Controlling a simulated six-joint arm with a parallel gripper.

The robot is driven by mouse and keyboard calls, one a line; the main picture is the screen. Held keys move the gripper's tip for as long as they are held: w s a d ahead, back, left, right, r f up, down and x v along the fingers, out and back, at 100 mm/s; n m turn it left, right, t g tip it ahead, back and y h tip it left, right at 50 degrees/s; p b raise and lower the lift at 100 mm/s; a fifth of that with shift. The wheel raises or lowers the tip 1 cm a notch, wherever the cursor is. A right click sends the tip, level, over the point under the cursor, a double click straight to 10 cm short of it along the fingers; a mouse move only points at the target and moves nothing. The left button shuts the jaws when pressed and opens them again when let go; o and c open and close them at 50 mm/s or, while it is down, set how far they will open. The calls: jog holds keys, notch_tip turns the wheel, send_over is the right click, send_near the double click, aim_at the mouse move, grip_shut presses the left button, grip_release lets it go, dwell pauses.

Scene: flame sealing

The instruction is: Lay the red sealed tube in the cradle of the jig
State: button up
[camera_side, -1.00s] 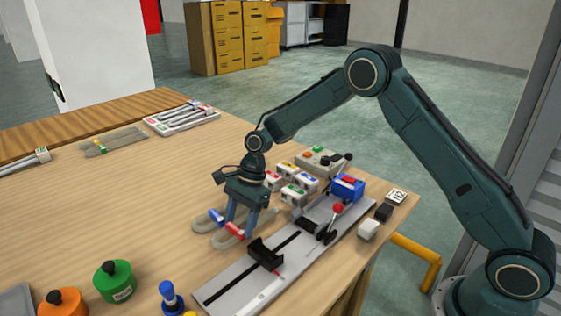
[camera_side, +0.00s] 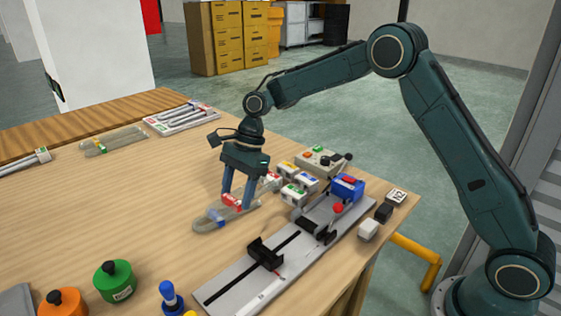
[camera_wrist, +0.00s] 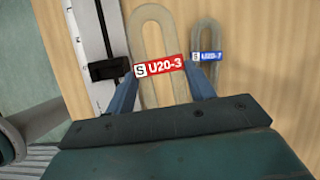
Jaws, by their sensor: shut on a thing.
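The red-labelled tube, a grey-tan U-shape marked U20-3 (camera_wrist: 160,66), is between my gripper's fingers. My gripper (camera_side: 236,198) is shut on it at the red label and holds it above the table, beside the jig. Both fingers also show in the wrist view (camera_wrist: 160,75). The jig is a long grey plate (camera_side: 225,288) with a dark slot, to the right of the held tube in the side view. A black block (camera_side: 266,252) with an upright notch stands on the plate, seemingly empty. I cannot tell for certain which part is the cradle.
A blue-labelled tube (camera_wrist: 207,57) lies close by, partly hidden in the side view. A red-knobbed lever (camera_side: 338,208) and a blue box (camera_side: 348,187) stand at the jig's far end. Several small labelled blocks (camera_side: 293,194) sit behind. Green (camera_side: 114,280) and orange weights stand at front left.

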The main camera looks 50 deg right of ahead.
dwell(0.4)
jog(key=s+d, duration=0.6)
jog(key=s, duration=0.5)
jog(key=shift+d+f+m, duration=0.2)
jog(key=shift+m, duration=0.1)
jog(key=shift+s+f, duration=0.1)
jog(key=shift+f, duration=0.05)
jog(key=shift+f, duration=3.45)
jog(key=o, duration=1.1)
